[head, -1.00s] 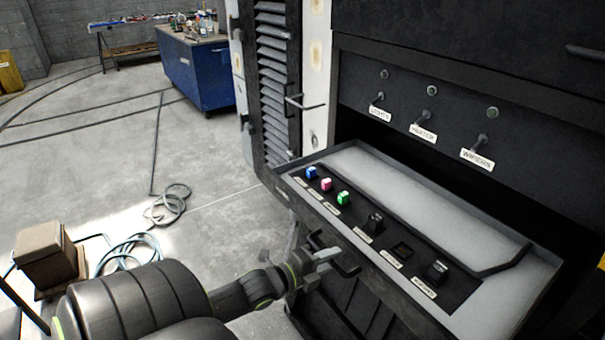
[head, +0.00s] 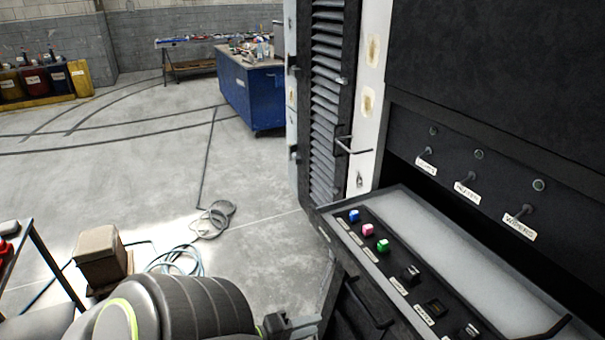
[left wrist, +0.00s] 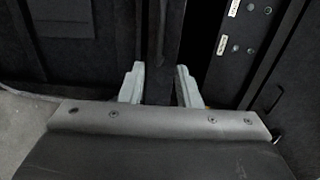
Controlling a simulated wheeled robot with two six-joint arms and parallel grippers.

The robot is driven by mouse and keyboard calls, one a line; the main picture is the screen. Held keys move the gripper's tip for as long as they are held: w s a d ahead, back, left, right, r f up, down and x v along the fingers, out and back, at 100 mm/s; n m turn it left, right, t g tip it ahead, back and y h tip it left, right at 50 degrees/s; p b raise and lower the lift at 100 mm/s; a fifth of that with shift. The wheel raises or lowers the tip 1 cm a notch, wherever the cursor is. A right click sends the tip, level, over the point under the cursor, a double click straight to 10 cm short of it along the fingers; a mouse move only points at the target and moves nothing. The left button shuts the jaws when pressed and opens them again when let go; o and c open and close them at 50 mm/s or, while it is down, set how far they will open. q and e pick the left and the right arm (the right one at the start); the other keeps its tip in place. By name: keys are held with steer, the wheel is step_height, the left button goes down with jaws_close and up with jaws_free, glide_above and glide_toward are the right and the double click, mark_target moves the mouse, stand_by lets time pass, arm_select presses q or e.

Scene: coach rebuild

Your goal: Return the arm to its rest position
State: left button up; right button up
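My left arm comes in at the bottom of the head view, and my left gripper (head: 303,322) shows only in part at the bottom edge, beside the lower front of the dark control console (head: 335,240). In the left wrist view my left gripper (left wrist: 160,88) has its two pale fingers apart, with nothing held between them. A dark upright panel or post stands behind the gap; whether the fingers touch it I cannot tell. My right gripper is in neither view.
The console has blue, pink and green buttons (head: 368,229) and black switches (head: 411,274). Labelled levers (head: 467,180) sit on the panel above. A handle (head: 367,305) juts from its front. A brown box (head: 101,258) and hoses (head: 212,219) lie left on open floor; a blue workbench (head: 252,95) stands behind.

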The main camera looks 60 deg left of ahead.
arm_select(q)
steer(key=shift+s+r, duration=0.1)
steer(key=shift+s, duration=0.45)
steer(key=s+a+f+n+g+y+b, duration=0.1)
steer(key=s+f+n+g, duration=0.15)
steer(key=f, duration=0.55)
steer(key=s+a+f+n+g+y, duration=0.15)
steer(key=f+n, duration=0.25)
steer(key=f, duration=0.5)
steer(key=s+a+f+n+g+y+b, duration=0.15)
steer(key=f+n, duration=0.25)
steer(key=f, duration=0.4)
steer(key=s+d+f+n+g+h, duration=0.1)
steer(key=s+d+f+n+g, duration=0.3)
steer(key=f, duration=0.5)
steer(key=s+d+f+n+g+h, duration=0.1)
steer(key=s+d+f+n+g, duration=0.4)
steer(key=s+d+f, duration=0.4)
steer(key=shift+s+f+b, duration=0.35)
steer(key=shift+s+f, duration=0.15)
steer(key=shift+f, duration=0.05)
